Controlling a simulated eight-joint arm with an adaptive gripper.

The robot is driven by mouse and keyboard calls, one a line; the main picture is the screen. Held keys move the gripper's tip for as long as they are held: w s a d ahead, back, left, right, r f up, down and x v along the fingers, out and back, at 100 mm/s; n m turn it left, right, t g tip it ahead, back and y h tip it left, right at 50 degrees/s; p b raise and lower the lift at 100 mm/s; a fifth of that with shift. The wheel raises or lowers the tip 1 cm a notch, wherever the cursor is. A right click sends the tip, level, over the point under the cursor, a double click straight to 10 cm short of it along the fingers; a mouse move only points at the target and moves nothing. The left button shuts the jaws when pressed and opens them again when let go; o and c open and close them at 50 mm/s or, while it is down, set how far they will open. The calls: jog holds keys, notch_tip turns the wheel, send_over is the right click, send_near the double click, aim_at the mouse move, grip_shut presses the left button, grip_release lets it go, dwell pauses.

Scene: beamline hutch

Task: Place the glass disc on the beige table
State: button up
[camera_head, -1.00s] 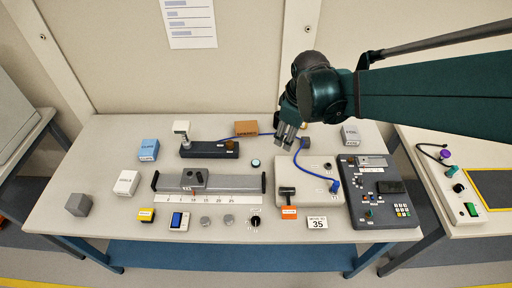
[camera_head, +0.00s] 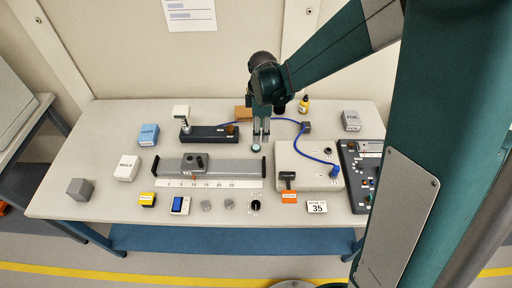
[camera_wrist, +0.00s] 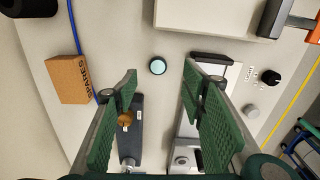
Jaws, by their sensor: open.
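The glass disc (camera_head: 256,147) is small, round and pale blue with a dark rim. It lies flat on the beige table (camera_head: 95,135), between the dark rail fixture and the cream box. In the wrist view the glass disc (camera_wrist: 157,66) shows whole, just beyond and between the fingertips. My gripper (camera_head: 261,136) points down close to it, with its fingers apart and nothing between them. In the wrist view my gripper (camera_wrist: 160,76) shows green finger pads spread to either side. I cannot tell how high the fingertips are above the table.
A cardboard SPARES box (camera_wrist: 70,80) and a blue cable (camera_wrist: 75,30) lie near the fingers. The dark fixture (camera_head: 205,134) and the grey slide stage (camera_head: 215,166) are to the left and front. The cream box (camera_head: 300,170) is to the right. My arm hides the table's right end.

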aim_at(256, 147)
jog(key=shift+w+a+f+n, duration=0.15)
jog(key=shift+a+f+n, duration=0.2)
jog(key=shift+f, duration=0.3)
jog(key=shift+w+a+f+n, duration=0.15)
jog(key=shift+a+f, duration=0.25)
jog(key=shift+f, duration=0.25)
jog(key=shift+f, duration=1.3)
jog(key=shift+f, duration=0.1)
jog(key=shift+a+f+b, duration=0.1)
jog(key=shift+f+b, duration=0.55)
jog(key=shift+f, duration=1.85)
jog(key=shift+c, duration=0.6)
jog(key=c, duration=0.8)
